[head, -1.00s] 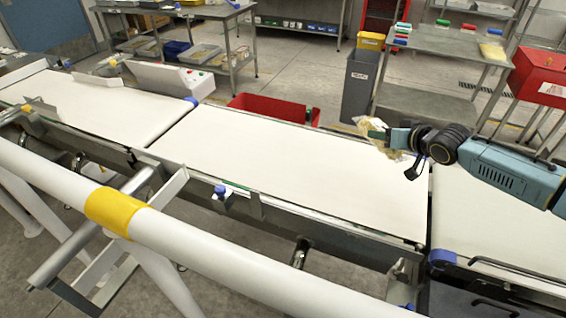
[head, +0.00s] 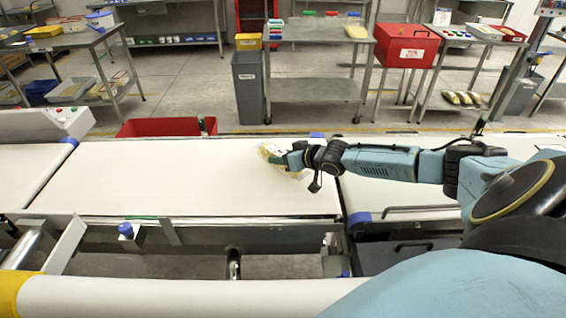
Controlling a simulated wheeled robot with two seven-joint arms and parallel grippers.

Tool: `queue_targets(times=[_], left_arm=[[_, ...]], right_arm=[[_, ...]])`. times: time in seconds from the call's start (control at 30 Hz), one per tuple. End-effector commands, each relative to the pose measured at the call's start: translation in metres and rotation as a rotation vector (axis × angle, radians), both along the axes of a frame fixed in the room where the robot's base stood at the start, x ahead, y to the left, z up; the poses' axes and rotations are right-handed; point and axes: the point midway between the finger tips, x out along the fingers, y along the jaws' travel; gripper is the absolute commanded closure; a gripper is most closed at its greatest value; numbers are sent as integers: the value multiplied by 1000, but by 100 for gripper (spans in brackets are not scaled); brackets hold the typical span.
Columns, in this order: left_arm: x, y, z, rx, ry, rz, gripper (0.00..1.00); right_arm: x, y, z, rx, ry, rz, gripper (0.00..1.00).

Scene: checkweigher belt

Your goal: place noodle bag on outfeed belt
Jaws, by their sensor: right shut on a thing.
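The noodle bag (head: 270,151) is a pale yellowish pack at the tip of my right gripper (head: 284,159). My right arm comes in from the right, and the gripper is shut on the bag over the right part of the middle white belt (head: 150,180). I cannot tell whether the bag touches the belt. Another white belt (head: 385,197) begins to the right, past a narrow gap, partly under my arm. A third white belt (head: 25,170) lies to the left. Which one is the outfeed belt is not marked. My left gripper is not in view.
A red bin (head: 160,127) stands behind the middle belt. A white rail (head: 180,296) runs along the front. Behind are a grey bin (head: 248,85), a steel table (head: 315,32) and a red box (head: 406,46). The middle belt is otherwise bare.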

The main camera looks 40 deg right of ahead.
Motion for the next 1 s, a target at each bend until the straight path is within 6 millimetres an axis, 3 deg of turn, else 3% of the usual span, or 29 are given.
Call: queue_targets(times=[0.1, 0.53, 0.57, 0.6, 0.7, 1.0], left_arm=[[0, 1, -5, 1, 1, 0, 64], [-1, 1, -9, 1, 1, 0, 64], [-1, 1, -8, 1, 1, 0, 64], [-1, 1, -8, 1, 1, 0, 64], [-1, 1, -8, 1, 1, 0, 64], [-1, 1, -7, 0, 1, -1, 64]], right_arm=[[1, 0, -17, 1, -2, -1, 96], [1, 0, -24, 1, -3, 0, 96], [0, 0, -23, 0, 0, 0, 46], [0, 0, -23, 0, 0, 0, 41], [0, 0, -23, 0, 0, 0, 28], [0, 0, -22, 0, 0, 0, 28]])
